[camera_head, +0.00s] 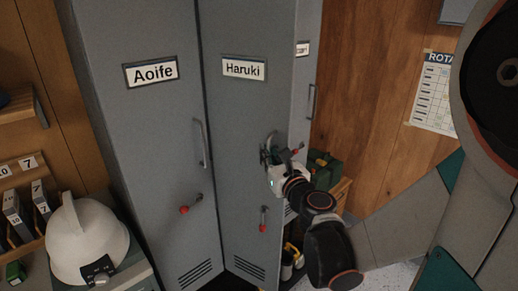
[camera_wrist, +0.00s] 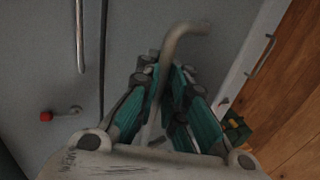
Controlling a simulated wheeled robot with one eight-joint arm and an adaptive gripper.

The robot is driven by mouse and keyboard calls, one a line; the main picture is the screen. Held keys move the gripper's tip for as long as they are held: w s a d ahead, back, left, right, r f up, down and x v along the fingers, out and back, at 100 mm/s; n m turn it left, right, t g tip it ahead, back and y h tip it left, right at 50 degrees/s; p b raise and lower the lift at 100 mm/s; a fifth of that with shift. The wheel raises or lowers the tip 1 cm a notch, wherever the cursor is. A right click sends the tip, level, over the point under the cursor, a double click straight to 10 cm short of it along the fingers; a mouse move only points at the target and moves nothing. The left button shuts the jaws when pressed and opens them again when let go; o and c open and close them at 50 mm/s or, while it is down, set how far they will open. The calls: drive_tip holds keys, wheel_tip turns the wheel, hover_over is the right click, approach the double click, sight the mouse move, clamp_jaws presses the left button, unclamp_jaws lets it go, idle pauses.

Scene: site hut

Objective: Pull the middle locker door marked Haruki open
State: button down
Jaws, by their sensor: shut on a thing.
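The grey middle locker door marked Haruki (camera_head: 235,125) stands between the Aoife door (camera_head: 150,125) and a narrow strip of the right-hand door (camera_head: 303,85). It seems to stand at an angle to its neighbours, but how far it is open I cannot tell. Its latch with a red knob (camera_head: 263,221) hangs straight down. My gripper (camera_head: 270,160) is at the right side of the Haruki door, shut on its handle (camera_head: 267,141). In the wrist view the handle's curved upper end (camera_wrist: 183,34) rises from between my fingers (camera_wrist: 165,80); its lower part is mostly hidden.
A white helmet (camera_head: 85,240) sits at lower left beside a shelf with numbered slots (camera_head: 22,205). A green object (camera_head: 325,170) lies on a wooden surface right of the lockers. The wooden wall (camera_head: 375,80) bears a rota sheet (camera_head: 436,95). Bare floor (camera_head: 395,280) shows at lower right.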

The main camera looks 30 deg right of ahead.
drive_tip(key=shift+s+a+f, duration=0.1)
drive_tip(key=shift+s+a, duration=0.3)
drive_tip(key=shift+a, duration=0.35)
drive_tip(key=shift+s+a, duration=0.35)
drive_tip(key=shift+a, duration=0.4)
drive_tip(key=c, duration=1.7)
unclamp_jaws()
drive_tip(key=shift+s, duration=0.1)
